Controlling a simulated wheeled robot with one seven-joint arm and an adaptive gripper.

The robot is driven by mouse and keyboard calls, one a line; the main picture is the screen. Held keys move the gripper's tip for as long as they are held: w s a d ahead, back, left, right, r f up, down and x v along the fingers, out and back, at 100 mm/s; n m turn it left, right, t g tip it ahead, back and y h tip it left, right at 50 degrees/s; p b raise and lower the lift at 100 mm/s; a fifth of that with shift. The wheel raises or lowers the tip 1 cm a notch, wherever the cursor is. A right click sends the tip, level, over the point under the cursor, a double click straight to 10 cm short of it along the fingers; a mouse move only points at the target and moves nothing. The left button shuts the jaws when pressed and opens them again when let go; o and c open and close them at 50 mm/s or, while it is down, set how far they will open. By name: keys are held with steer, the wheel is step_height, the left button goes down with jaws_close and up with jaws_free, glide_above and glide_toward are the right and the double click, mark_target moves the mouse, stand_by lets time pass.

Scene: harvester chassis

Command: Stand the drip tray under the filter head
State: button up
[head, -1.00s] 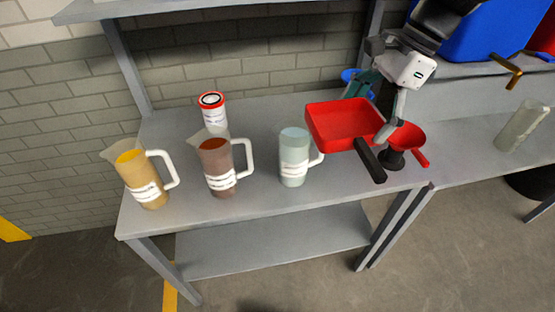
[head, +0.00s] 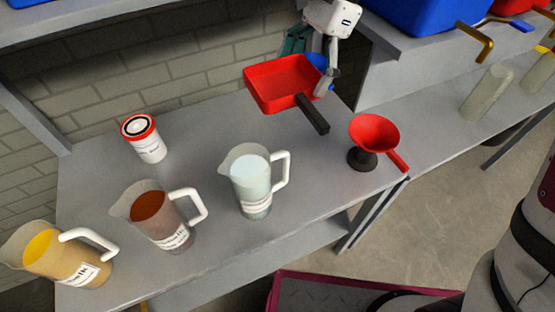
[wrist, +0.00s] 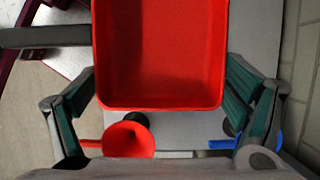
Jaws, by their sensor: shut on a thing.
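The drip tray is a red, open, square tray (head: 268,94) with a black handle (head: 312,114), up over the back right of the grey bench in the head view. My gripper (head: 318,72) is shut on it from behind; the tray hides part of the fingers. In the wrist view the red tray (wrist: 160,50) fills the upper middle, with a green-padded finger of my gripper (wrist: 160,105) on either side. The tray looks empty and roughly level. I cannot make out a filter head in either view.
On the bench (head: 105,190) stand a red-lidded white canister (head: 149,148), a clear jug (head: 250,190), a brown jug (head: 160,225), a yellow jug (head: 55,255) and a red funnel (head: 374,134) on a black base.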

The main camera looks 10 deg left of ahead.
mark_target(291, 164)
step_height(291, 164, down, 27)
steer(key=shift+p, duration=1.05)
steer(key=o, duration=0.8)
steer(key=shift+f, duration=0.15)
steer(key=shift+c, duration=0.2)
steer(key=shift+o, duration=0.8)
steer(key=b+v, duration=0.2)
steer(key=v, duration=1)
steer(key=shift+r, duration=0.25)
